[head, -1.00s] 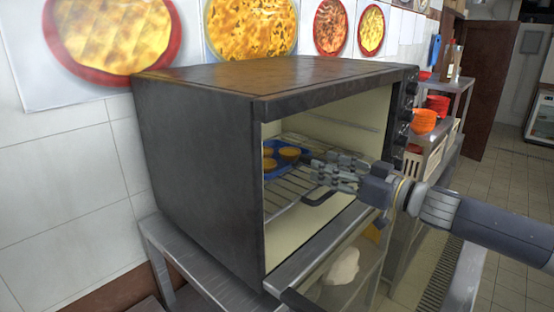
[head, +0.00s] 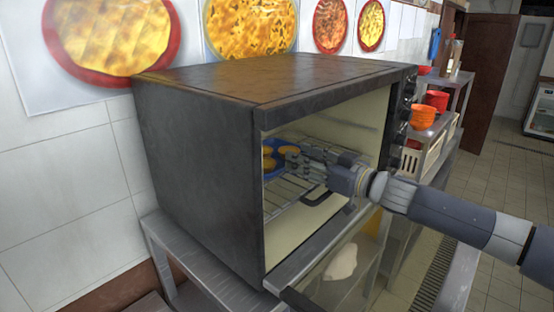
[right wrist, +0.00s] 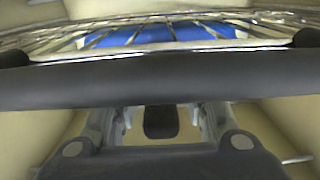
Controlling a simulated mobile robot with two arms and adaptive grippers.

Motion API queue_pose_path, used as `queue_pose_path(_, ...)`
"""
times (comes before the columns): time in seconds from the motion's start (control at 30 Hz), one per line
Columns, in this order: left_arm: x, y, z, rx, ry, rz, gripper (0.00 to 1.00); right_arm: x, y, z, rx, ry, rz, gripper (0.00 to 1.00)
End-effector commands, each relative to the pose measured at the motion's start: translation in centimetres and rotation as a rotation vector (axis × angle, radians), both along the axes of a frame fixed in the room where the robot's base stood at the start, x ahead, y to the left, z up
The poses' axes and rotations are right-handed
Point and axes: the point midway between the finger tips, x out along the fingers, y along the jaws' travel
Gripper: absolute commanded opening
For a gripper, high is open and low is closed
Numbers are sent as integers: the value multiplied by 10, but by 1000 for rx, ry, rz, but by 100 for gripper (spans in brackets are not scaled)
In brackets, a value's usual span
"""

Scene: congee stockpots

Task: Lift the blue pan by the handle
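The blue pan (head: 282,171) sits on the wire rack inside the open oven, with golden round cakes (head: 267,161) in it. My right gripper (head: 293,158) reaches into the oven and overlaps the pan's right part, hiding some of it. Its fingers look apart, and I see nothing held between them. In the right wrist view the pan's blue underside (right wrist: 150,36) shows through the rack wires, at the top. A dark bar (right wrist: 150,84) crosses close in front of that camera and hides the fingertips. I cannot make out the pan's handle clearly. My left gripper is not in view.
The dark oven (head: 200,150) stands on a metal table (head: 190,292), its door lowered at the front. A black handle-like piece (head: 315,198) is at the rack's front, below my gripper. Orange pots (head: 422,117) stand on a shelf at right. The oven roof and walls bound the space.

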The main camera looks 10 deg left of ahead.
Motion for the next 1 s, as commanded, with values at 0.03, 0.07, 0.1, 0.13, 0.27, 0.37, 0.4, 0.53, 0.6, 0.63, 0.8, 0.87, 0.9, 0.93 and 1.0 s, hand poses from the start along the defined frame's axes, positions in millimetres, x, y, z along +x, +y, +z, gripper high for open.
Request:
queue_pose_path(0.03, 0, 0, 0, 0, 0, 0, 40, 0, 0, 0, 0, 0, 0, 23)
queue_pose_path(0.07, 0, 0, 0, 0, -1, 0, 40, 0, 0, 0, 0, 0, 0, 16)
queue_pose_path(0.1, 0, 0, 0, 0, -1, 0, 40, 0, 0, 0, 0, 0, 0, 7)
queue_pose_path(0.13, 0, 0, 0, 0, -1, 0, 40, 0, 0, 0, 0, 0, 1, 0)
queue_pose_path(0.27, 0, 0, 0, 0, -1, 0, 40, 0, 0, 2, 2, -3, 1, 0)
queue_pose_path(0.37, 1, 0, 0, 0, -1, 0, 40, 0, 0, 2, 2, -3, 1, 0)
queue_pose_path(0.4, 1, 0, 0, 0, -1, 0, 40, 0, 0, 2, 2, -3, 1, 0)
queue_pose_path(0.53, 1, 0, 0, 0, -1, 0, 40, 0, 0, 3, 1, -3, 1, 0)
queue_pose_path(0.6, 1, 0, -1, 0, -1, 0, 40, 0, 0, 5, 1, -3, 2, 0)
queue_pose_path(0.63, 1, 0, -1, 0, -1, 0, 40, 0, 0, 6, 1, -4, 2, 0)
queue_pose_path(0.8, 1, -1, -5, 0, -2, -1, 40, 0, 0, 18, 1, -6, 2, 0)
queue_pose_path(0.87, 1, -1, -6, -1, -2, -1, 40, 0, 0, 23, 0, -7, 2, 0)
queue_pose_path(0.9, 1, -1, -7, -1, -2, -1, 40, 0, 0, 27, 0, -6, 2, 0)
queue_pose_path(0.93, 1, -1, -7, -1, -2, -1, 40, 0, 0, 30, 0, -6, 2, 0)
queue_pose_path(1.0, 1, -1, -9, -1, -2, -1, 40, 0, 0, 37, 0, -6, 2, 0)
